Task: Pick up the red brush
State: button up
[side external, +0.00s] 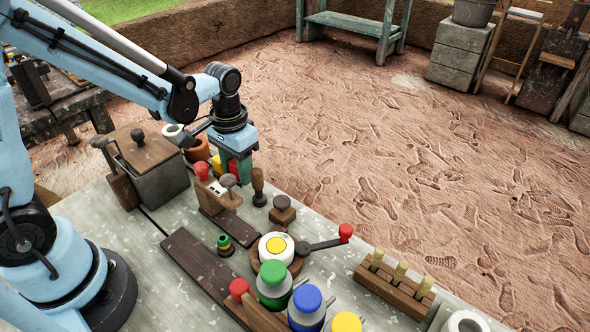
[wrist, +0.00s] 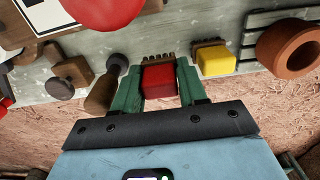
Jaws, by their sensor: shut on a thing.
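The red brush (wrist: 161,84) is a red block with brown bristles. In the wrist view it sits between the two green fingers of my gripper (wrist: 157,70), which is shut on it. The bristles point away from the wrist, toward the table. In the side view my gripper (side external: 238,168) is low at the table's far edge, behind a wooden block with a red knob, and the brush is mostly hidden. I cannot tell whether the bristles touch the table.
A yellow brush (wrist: 215,59) lies close beside my right finger in the wrist view, with a terracotta pot (wrist: 289,47) beyond it. A dark-handled wooden tool (wrist: 105,90) stands close to the left finger.

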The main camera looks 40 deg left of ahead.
jog(key=shift+r, duration=3.85)
